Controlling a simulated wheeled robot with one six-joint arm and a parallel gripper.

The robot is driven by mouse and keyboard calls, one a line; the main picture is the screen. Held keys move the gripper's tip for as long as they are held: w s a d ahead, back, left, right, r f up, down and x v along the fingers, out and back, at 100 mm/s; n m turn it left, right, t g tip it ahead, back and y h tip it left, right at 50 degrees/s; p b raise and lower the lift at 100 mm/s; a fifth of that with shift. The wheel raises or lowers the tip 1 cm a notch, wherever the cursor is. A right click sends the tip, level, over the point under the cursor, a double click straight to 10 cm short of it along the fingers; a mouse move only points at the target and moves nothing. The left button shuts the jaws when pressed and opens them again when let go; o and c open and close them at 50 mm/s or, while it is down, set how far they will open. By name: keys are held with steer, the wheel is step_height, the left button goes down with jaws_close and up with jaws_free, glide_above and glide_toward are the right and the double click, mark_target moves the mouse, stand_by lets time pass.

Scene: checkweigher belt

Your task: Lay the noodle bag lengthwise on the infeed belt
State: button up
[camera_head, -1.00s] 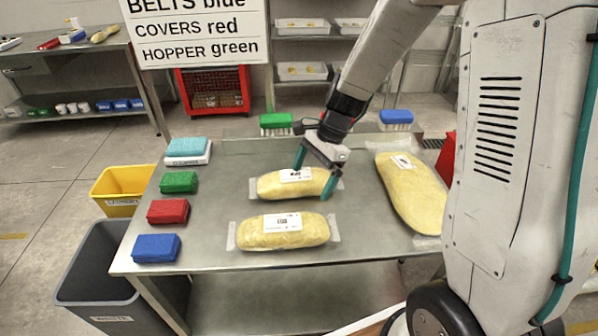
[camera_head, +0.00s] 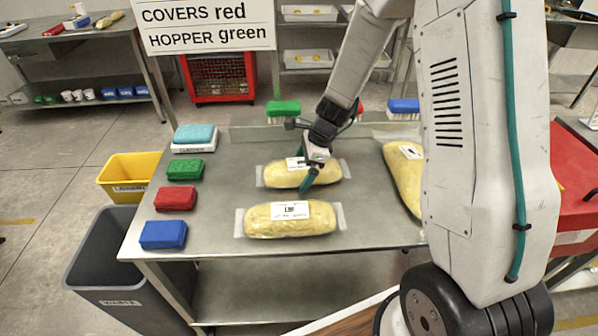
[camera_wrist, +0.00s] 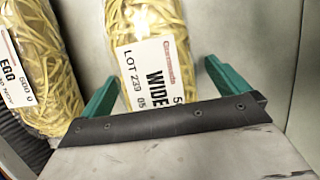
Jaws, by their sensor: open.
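Two clear noodle bags of similar size lie crosswise on the steel table, a back bag (camera_head: 330,172) and a front bag (camera_head: 318,217), each with a white label. My gripper (camera_head: 306,186) is over the back bag, pointing down, with its teal fingers overlapping in this view. In the wrist view my gripper (camera_wrist: 162,75) is open, with one finger on each side of a bag labelled WIDE (camera_wrist: 146,22). I cannot tell whether the fingers touch it. A bag labelled EGG (camera_wrist: 40,45) lies to its left, outside the fingers. No infeed belt is identifiable.
A larger noodle bag (camera_head: 402,178) lies at the table's right, partly behind my arm. Blue (camera_head: 163,234), red (camera_head: 176,198) and green (camera_head: 185,169) blocks line the left edge. Yellow (camera_head: 125,170) and grey (camera_head: 100,245) bins stand left. Red equipment (camera_head: 570,190) is at right.

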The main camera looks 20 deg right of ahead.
steer(key=shift+a, duration=0.1)
steer(key=c, duration=1.3)
